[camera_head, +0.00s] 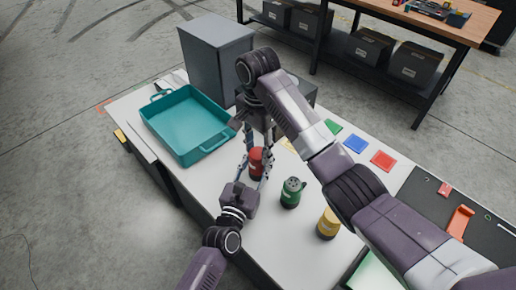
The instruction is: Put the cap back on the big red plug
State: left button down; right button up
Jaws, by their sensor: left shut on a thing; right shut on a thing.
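The big red plug (256,170) is upright on the white table, partly covered by my grippers. My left gripper (254,177) reaches in from the lower left and is shut on its lower part. My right gripper (259,152) points down from above, its fingers shut on either side of the red top. This top appears to be the cap (257,155); I cannot make out a gap between it and the plug. A green plug (291,192) with dark holes in its top and a yellow plug (328,223) stand to the right.
A teal tray (160,97) lies at the left and a grey box (214,55) stands behind it. Green, blue (356,144) and red (383,160) squares lie toward the right. A dark panel (425,205) holds an orange part. My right arm crosses above the table.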

jog(key=m, duration=0.5)
jog(key=shift+a, duration=0.1)
jog(key=m, duration=1.3)
jog(key=shift+w, duration=0.1)
jog(key=o, duration=0.8)
jog(key=shift+o, duration=0.2)
jog(key=shift+c, duration=0.4)
